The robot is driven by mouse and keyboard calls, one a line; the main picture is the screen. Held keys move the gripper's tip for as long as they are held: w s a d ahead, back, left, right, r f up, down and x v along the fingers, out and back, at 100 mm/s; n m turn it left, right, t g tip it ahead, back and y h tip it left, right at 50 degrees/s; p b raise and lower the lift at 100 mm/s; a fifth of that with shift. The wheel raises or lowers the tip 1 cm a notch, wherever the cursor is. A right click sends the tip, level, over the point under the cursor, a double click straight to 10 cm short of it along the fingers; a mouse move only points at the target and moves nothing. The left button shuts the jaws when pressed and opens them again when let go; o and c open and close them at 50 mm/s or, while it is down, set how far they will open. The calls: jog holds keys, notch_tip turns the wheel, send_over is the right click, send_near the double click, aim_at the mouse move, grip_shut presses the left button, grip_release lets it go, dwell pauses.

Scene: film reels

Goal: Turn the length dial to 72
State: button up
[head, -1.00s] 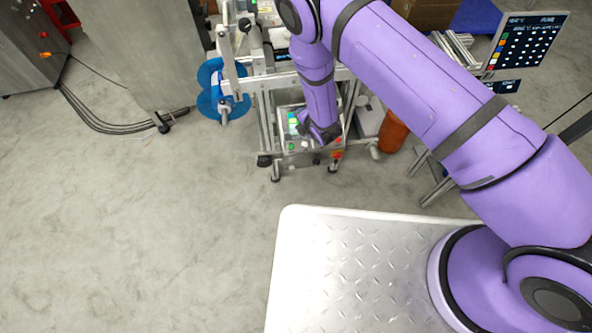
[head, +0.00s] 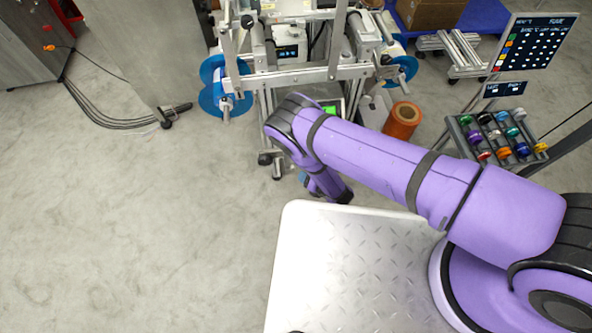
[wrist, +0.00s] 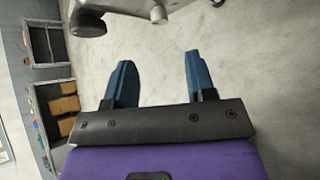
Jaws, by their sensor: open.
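The machine's control panel (head: 330,107) stands at the machine's lower front, with a lit green patch showing. My arm covers most of the panel, and I cannot make out the length dial or its setting. My gripper (head: 334,193) hangs in front of the machine, near the far edge of my metal deck. In the wrist view its two blue fingers (wrist: 159,75) are apart with nothing between them. Behind them lies bare floor, with part of a metal frame at the top.
Blue reels (head: 226,88) flank the machine frame (head: 300,78). An orange roll (head: 402,121) stands right of it. A rack of coloured spools (head: 497,135) and a dark display board (head: 531,42) are farther right. The floor (head: 130,220) at left is clear.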

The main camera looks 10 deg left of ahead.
aim_at(293, 169)
jog(key=x, duration=0.9)
jog(key=c, duration=0.9)
jog(key=shift+c, duration=0.2)
jog(key=m+y, duration=0.1)
jog(key=y, duration=0.1)
jog(key=shift+d+f+m+y, duration=0.2)
jog(key=shift+m+y, duration=0.2)
jog(key=shift+f+m+y, duration=0.1)
jog(key=shift+m+y, duration=0.6)
jog(key=shift+y, duration=0.2)
